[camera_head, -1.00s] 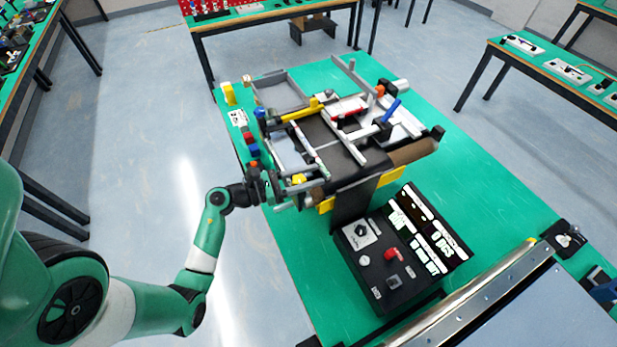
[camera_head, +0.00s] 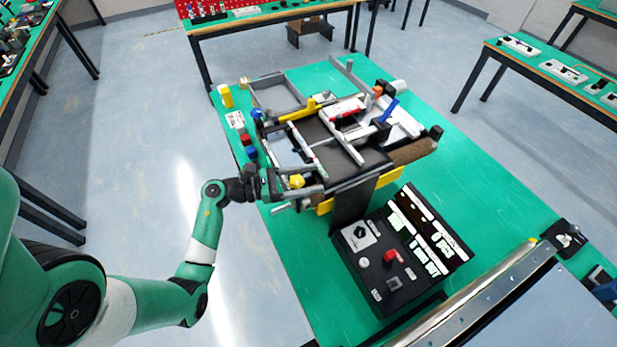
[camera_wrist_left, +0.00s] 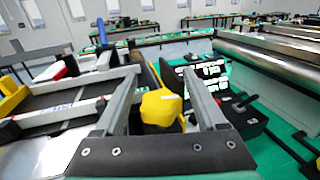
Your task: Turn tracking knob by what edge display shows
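A yellow knob (camera_head: 296,181) sits at the near left corner of the mini conveyor (camera_head: 372,158). In the left wrist view the yellow knob (camera_wrist_left: 160,107) shows between the two grey fingers. My left gripper (camera_head: 277,185) is open beside the conveyor's left corner, and its fingers (camera_wrist_left: 163,80) point past the knob on both sides. I cannot tell whether they touch it. A black control box with lit displays (camera_head: 428,236) stands at the conveyor's near end. White characters show on it, too small to read surely. My right gripper is not in view.
The control box carries a red switch (camera_head: 391,256). Red and blue blocks (camera_head: 249,146) lie along the table's left edge. A large metal-edged conveyor (camera_head: 470,300) fills the lower right. The green table (camera_head: 480,185) is clear on the right.

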